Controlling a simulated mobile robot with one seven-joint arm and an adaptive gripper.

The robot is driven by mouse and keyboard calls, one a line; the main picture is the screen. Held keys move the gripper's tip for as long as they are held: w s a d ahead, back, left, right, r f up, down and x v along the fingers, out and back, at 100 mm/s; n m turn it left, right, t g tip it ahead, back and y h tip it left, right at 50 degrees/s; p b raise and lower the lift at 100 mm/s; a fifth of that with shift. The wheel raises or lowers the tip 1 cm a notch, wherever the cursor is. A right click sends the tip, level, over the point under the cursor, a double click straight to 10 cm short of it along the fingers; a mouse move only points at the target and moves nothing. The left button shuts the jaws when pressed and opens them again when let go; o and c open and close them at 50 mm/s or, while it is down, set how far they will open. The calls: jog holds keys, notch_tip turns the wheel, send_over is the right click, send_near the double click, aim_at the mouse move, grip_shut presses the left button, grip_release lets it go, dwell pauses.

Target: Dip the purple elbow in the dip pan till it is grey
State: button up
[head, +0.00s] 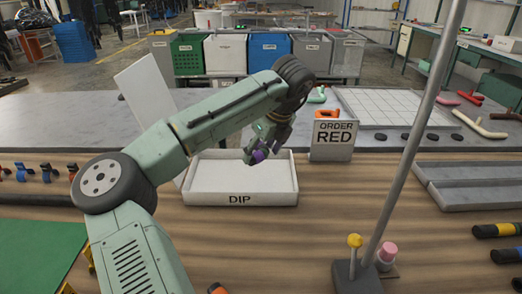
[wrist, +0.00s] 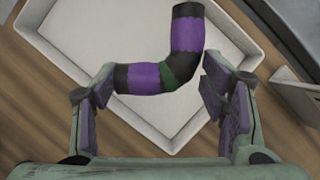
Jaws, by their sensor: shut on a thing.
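My gripper (head: 265,143) is shut on the purple elbow (head: 258,156) and holds it above the dip pan. In the wrist view the elbow (wrist: 145,78) is a bent tube, purple with black bands and a dark green band near the bend. It lies between the two fingers of my gripper (wrist: 158,92), with one arm of the bend pointing up the picture. The white dip pan (head: 268,199), labelled DIP, stands on the wooden bench. Its pale inside spreads below the elbow in the wrist view (wrist: 75,40). No grey shows on the elbow.
A sign reading ORDER RED (head: 333,140) stands right of the pan. A slanted metal pole (head: 410,150) rises at the right front from a dark base with a yellow knob (head: 354,241). A grey channelled tray (head: 475,193) lies farther right. A white panel (head: 150,90) leans behind my arm.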

jog(key=shift+f+b, duration=3)
jog(key=shift+f, duration=0.2)
jog(key=shift+a, duration=0.1)
jog(key=shift+a+r+p, duration=0.1)
jog(key=shift+a+p, duration=0.45)
jog(key=shift+a, duration=0.45)
jog(key=shift+a+p, duration=1.4)
jog(key=shift+a, duration=2.55)
jog(key=shift+d+p, duration=1.8)
jog(key=shift+d, duration=3.25)
jog(key=shift+a, duration=0.1)
